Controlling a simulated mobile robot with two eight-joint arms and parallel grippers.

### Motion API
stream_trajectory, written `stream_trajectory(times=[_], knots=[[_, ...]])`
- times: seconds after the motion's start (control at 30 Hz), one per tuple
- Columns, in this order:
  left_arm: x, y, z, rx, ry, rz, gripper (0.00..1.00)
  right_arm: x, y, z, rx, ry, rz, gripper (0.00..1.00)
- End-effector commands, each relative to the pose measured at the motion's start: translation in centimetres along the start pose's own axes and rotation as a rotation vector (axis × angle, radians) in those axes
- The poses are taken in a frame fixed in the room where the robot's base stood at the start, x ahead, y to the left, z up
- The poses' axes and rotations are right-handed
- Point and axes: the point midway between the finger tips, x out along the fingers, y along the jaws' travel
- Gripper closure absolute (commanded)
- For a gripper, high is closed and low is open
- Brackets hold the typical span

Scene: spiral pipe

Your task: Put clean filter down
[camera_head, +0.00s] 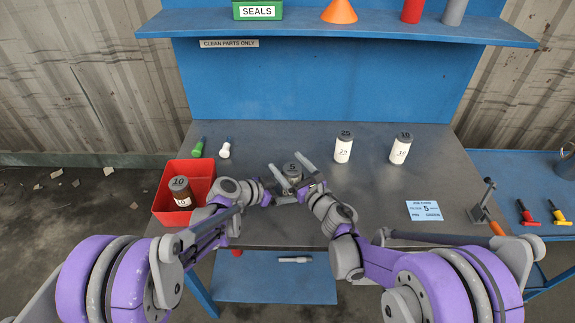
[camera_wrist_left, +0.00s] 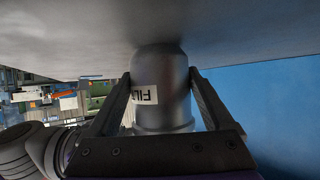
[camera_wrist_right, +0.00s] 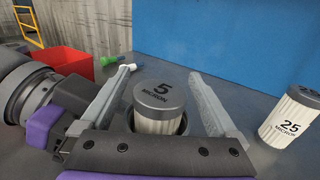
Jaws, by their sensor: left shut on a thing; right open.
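The clean filter (camera_head: 293,170), white pleated with a grey cap marked 5 MICRON, stands upright near the bench's middle. In the right wrist view the filter (camera_wrist_right: 155,103) sits with its lower part hidden inside a round grey rim. My left gripper (camera_wrist_left: 165,90) is shut on the dark grey filter housing (camera_wrist_left: 163,75), which has a white label partly reading "FIL". My right gripper (camera_head: 289,167) is open, its two fingers on either side of the filter's top with gaps. Whether the housing touches the bench is unclear.
White filters marked 25 (camera_head: 343,149) and 10 (camera_head: 400,150) stand behind and right. A red bin (camera_head: 168,203) at left holds a brown used filter (camera_head: 180,192). A job card (camera_head: 424,210) lies at right.

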Motion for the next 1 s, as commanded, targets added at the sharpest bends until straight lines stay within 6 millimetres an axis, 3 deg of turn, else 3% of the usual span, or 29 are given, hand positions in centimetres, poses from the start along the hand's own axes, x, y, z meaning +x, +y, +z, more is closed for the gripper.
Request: stream_trajectory(times=[0.3,0.5,0.83,1.0], knots=[[0.0,0.0,0.0,0.0,0.0,0.0,0.46,-7.2,-0.1,0.0,0.0,0.0,-0.003,0.05],[0.0,0.0,0.0,0.0,0.0,0.0,0.46,-10.2,-0.1,-0.1,-0.001,0.001,-0.003,0.05],[0.0,0.0,0.0,0.0,0.0,0.0,0.46,-11.3,-0.1,0.1,0.012,-0.001,-0.007,0.05],[0.0,0.0,0.0,0.0,0.0,-0.001,0.46,-12.2,-2.4,2.0,0.223,-0.03,-0.125,0.05]])
